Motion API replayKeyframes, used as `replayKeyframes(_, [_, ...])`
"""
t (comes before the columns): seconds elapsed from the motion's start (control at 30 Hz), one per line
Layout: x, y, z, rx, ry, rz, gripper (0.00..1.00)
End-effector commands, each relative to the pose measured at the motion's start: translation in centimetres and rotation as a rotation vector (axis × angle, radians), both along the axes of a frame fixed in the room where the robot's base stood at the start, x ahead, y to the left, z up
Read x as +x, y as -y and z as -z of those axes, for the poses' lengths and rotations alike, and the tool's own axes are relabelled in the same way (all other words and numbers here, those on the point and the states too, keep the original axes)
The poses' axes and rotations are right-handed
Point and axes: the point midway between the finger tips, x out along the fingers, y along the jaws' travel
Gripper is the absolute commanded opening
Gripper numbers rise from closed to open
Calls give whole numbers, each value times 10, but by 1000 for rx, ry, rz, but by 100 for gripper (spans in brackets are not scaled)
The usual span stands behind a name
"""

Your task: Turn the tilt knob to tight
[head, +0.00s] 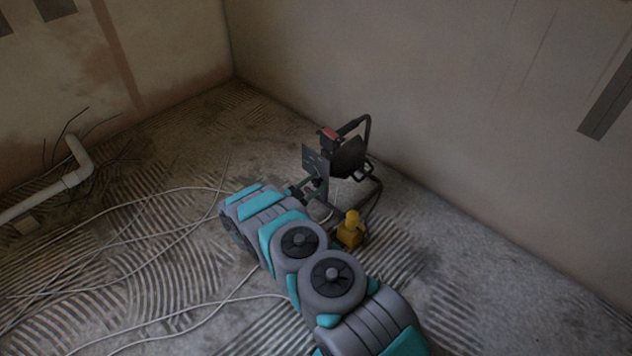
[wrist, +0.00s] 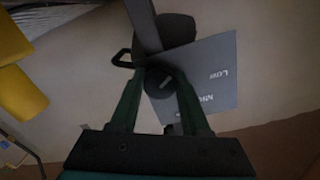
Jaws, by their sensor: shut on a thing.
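The tilt knob (wrist: 158,88) is a dark round knob with a short pale mark on its face. It sits in front of a grey label plate (wrist: 217,62) with pale lettering; one word starts with "Lo", the rest is too small or turned to read surely. My gripper (wrist: 161,76) has one finger on each side of the knob and is shut on it. In the head view the plate (head: 315,164) stands on the left side of a black stand-mounted device (head: 348,157) with a red part on top. My gripper (head: 304,189) reaches it from the lower left; the knob is hidden there.
A yellow object (head: 350,231) stands on the floor close to my arm's right side. Pale cables (head: 130,243) lie across the ridged floor at left. A white pipe (head: 72,180) runs by the left wall. Plaster walls meet behind the device.

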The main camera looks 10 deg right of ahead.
Motion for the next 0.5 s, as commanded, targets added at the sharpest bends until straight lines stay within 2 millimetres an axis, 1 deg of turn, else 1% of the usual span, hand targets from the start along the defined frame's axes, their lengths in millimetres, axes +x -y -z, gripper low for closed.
replayKeyframes(0.5, [-1, 0, -1, 286, 393, -1, 0])
